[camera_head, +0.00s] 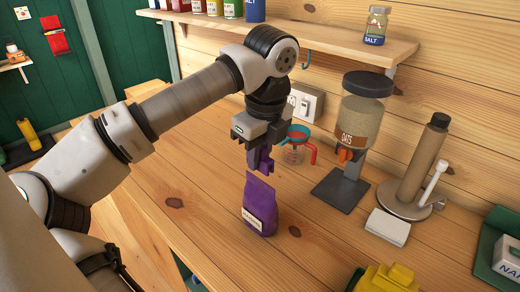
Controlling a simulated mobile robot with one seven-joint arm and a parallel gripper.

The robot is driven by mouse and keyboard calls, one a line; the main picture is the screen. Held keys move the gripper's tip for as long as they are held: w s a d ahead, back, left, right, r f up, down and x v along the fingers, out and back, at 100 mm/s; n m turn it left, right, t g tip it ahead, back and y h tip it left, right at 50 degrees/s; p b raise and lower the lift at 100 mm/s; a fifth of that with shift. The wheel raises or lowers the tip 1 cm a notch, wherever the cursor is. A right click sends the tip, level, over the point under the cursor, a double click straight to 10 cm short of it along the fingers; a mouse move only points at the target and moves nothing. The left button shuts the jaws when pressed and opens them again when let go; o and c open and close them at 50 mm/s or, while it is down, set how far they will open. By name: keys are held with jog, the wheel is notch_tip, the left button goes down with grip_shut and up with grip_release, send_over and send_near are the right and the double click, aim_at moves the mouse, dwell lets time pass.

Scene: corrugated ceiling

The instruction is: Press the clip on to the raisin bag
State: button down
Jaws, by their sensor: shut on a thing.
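The raisin bag (260,208) is purple with a pale label and stands upright on the wooden counter, its top narrowed. My gripper (259,157) points down directly above the bag's top. It is shut on a small purple piece, which looks like the clip (265,161). The clip's lower end is close to the top of the bag; I cannot tell whether they touch. The fingers hide part of the clip.
Behind stand a measuring cup (295,150) with a red handle and an oats dispenser (360,125). To the right are a paper towel holder (422,165) and a white block (388,227). A yellow object (385,279) lies at the front. Counter left of the bag is clear.

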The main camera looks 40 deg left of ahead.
aim_at(259, 180)
jog(key=shift+f+b, duration=1.7)
jog(key=shift+f, duration=0.8)
jog(key=shift+f+b, duration=0.5)
jog(key=shift+b, duration=1.25)
dwell(1.4)
jog(key=c, duration=0.7)
grip_release()
jog(key=shift+c, duration=0.2)
jog(key=shift+r, duration=0.15)
jog(key=shift+r+p, duration=1.95)
jog(key=shift+r, duration=1.45)
